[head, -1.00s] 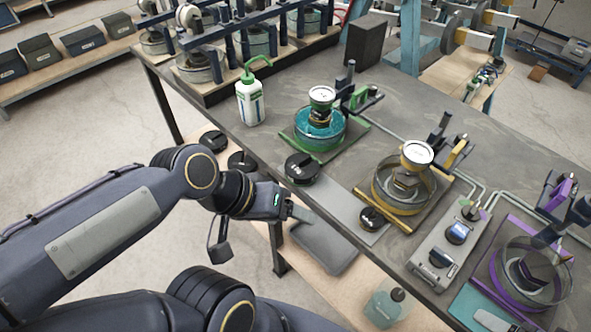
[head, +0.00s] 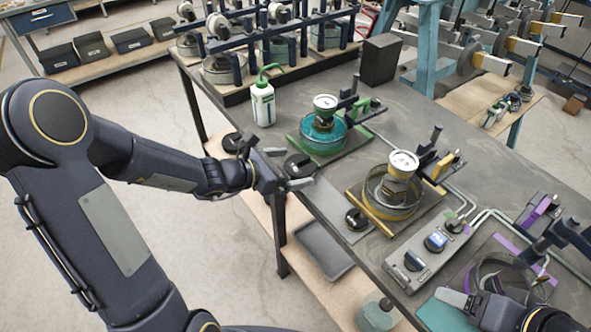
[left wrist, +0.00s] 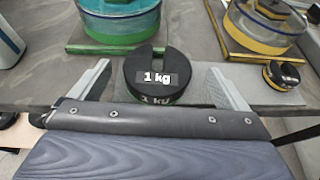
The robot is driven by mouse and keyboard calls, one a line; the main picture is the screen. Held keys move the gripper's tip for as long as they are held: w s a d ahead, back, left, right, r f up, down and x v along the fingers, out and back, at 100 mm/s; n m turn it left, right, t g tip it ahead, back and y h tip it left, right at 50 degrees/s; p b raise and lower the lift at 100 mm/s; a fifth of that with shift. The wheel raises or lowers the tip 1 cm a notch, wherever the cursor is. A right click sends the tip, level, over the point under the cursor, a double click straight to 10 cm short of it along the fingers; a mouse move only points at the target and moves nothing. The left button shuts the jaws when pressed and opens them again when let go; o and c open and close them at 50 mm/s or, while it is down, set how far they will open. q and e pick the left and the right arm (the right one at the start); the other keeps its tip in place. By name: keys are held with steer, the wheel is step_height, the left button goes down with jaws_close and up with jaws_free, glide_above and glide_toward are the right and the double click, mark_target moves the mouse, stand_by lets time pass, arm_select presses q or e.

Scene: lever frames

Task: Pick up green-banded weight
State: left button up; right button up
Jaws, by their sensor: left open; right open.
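The green-banded weight (head: 299,165) is a black slotted disc lying flat near the table's front edge. In the left wrist view the weight (left wrist: 157,75) shows a "1 kg" label and a thin green band low on its side. My left gripper (head: 286,168) is open beside it at the table edge. In the left wrist view, the left gripper's fingers (left wrist: 158,70) appear on either side of the disc with gaps; contact is not seen. My right gripper (head: 492,288) is open at the lower right, near the purple-rimmed dish, its fingers partly hard to make out.
Behind the weight stand a green-based dish with a gauge (head: 323,133) and a white bottle (head: 263,103). To its right are a smaller black weight (head: 357,218), a yellow-based dish (head: 390,195) and a grey control box (head: 430,250). A grey tray (head: 323,250) lies on the lower shelf.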

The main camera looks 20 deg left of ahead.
mark_target(305, 165)
arm_select(q)
steer(key=x, duration=0.5)
steer(key=shift+w+f, duration=0.1)
steer(key=shift+f, duration=0.05)
steer(key=shift+a, duration=0.1)
steer(key=shift+c, duration=0.5)
steer(key=c, duration=1.7)
steer(key=shift+c, duration=0.2)
steer(key=shift+r, duration=0.25)
